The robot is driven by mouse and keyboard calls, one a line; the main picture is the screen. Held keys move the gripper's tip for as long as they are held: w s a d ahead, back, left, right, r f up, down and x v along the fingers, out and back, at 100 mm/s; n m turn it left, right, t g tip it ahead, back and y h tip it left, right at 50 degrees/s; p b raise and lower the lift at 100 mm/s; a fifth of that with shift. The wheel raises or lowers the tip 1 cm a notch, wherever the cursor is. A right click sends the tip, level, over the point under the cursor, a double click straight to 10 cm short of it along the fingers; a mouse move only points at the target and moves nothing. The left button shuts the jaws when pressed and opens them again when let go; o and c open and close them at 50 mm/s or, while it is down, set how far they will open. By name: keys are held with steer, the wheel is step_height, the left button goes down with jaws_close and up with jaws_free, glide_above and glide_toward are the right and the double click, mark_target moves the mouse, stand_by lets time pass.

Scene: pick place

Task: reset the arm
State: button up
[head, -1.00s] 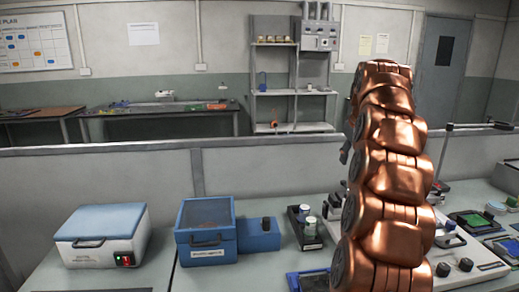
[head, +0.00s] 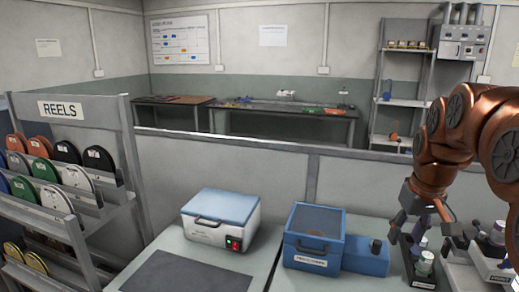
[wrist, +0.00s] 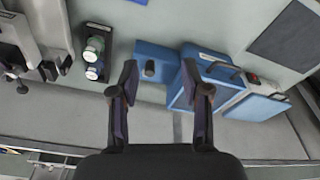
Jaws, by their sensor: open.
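My copper-coloured arm comes in at the right of the head view and bends down. My gripper (head: 420,232) hangs over the right part of the bench, near a black tray with small containers. In the wrist view my gripper (wrist: 160,95) has its two dark fingers spread wide apart, with nothing between them except the view of the bench. Beyond the fingertips is a blue box (wrist: 152,72) with a dark knob. The gripper holds nothing.
A white case with a blue lid (head: 222,217) and a blue lidded box (head: 313,237) stand on the bench. A dark mat (head: 187,274) lies in front. A REELS rack (head: 70,180) stands at left. A low partition (head: 230,165) runs behind the bench.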

steer(key=s+a+f+g+p, duration=0.1)
steer(key=s+a+f, duration=0.3)
steer(key=s, duration=0.5)
steer(key=s+a+f+g, duration=0.1)
steer(key=s+a+f, duration=0.2)
steer(key=s, duration=0.6)
steer(key=s+a+f+g+p, duration=0.1)
steer(key=s+a+f, duration=0.3)
steer(key=s+a, duration=0.3)
steer(key=shift+s+a+f+g+p, duration=0.3)
steer(key=shift+s+g, duration=0.1)
steer(key=shift+s, duration=0.75)
